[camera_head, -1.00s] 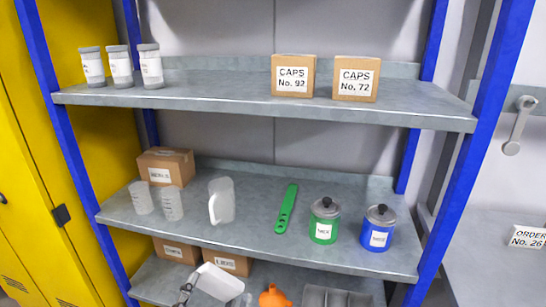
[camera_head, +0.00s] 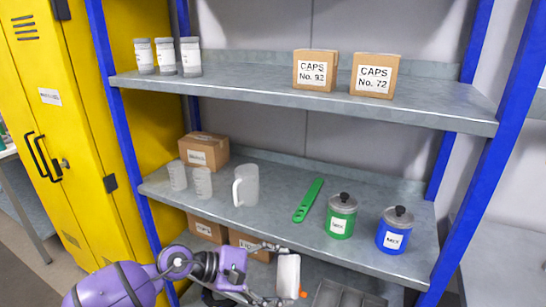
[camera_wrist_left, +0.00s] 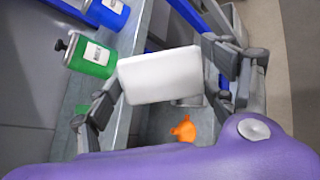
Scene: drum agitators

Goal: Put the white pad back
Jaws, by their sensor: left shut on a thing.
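The white pad (camera_head: 288,274) is a flat, rounded rectangle, held nearly upright in front of the lower shelf in the head view. My left gripper (camera_head: 272,275) is shut on it. In the left wrist view the pad's broad white face (camera_wrist_left: 160,76) lies between the two dark fingers, and it hides part of what is behind it. My purple left arm comes in from the lower left. My right gripper is not in view.
The middle shelf (camera_head: 270,200) holds cups, a white jug (camera_head: 246,186), a green tool (camera_head: 308,200), and green (camera_head: 341,217) and blue (camera_head: 394,231) canisters. Below are boxes, an orange funnel (camera_wrist_left: 184,130) and a grey tray (camera_head: 345,294). A blue post (camera_head: 122,150) stands left.

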